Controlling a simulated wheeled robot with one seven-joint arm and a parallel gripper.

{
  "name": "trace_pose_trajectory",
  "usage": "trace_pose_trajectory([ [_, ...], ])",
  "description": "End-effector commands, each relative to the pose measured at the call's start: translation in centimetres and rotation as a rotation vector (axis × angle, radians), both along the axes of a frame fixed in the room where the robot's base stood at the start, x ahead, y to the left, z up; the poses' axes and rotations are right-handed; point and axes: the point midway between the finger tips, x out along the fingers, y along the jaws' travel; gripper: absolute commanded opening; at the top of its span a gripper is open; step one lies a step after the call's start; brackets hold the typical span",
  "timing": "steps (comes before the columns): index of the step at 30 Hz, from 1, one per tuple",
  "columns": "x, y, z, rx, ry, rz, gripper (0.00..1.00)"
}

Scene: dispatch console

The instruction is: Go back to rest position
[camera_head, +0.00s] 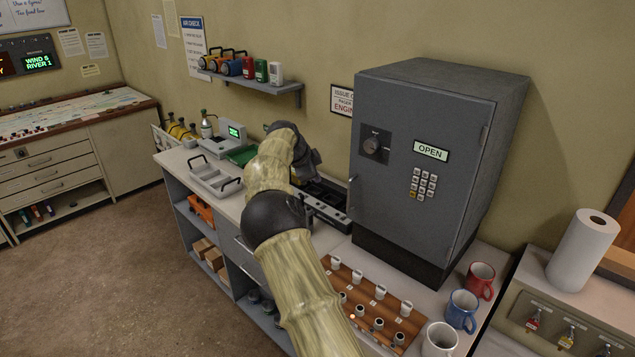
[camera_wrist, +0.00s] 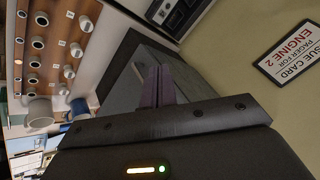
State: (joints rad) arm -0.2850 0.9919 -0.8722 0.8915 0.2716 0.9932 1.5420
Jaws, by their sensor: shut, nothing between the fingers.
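My arm reaches up from the bottom middle of the head view over the counter, and its wrist is bent beside the grey safe. My gripper is mostly hidden behind the wrist in the head view. In the wrist view my gripper (camera_wrist: 165,85) shows its two fingers together, with nothing between them. Behind the fingers is the grey safe (camera_head: 425,170), also in the wrist view (camera_wrist: 125,75). The fingers appear apart from it, though the gap is hard to judge. The safe's door looks closed and its label reads OPEN.
A wall shelf (camera_head: 262,84) holds lanterns. A grey tray (camera_head: 212,180) sits left of my arm. Floor at left is clear.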

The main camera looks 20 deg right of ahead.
Motion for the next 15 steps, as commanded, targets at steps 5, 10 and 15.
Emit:
trace_pose_trajectory([
  [5, 0.0, 0.1, 0.0, 0.0, 0.0, 0.002, 0.0],
  [10, 0.0, 0.2, 0.0, 0.001, 0.002, 0.005, 0.0],
  [15, -1.4, -1.0, -0.1, 0.021, 0.033, 0.03, 0.0],
])
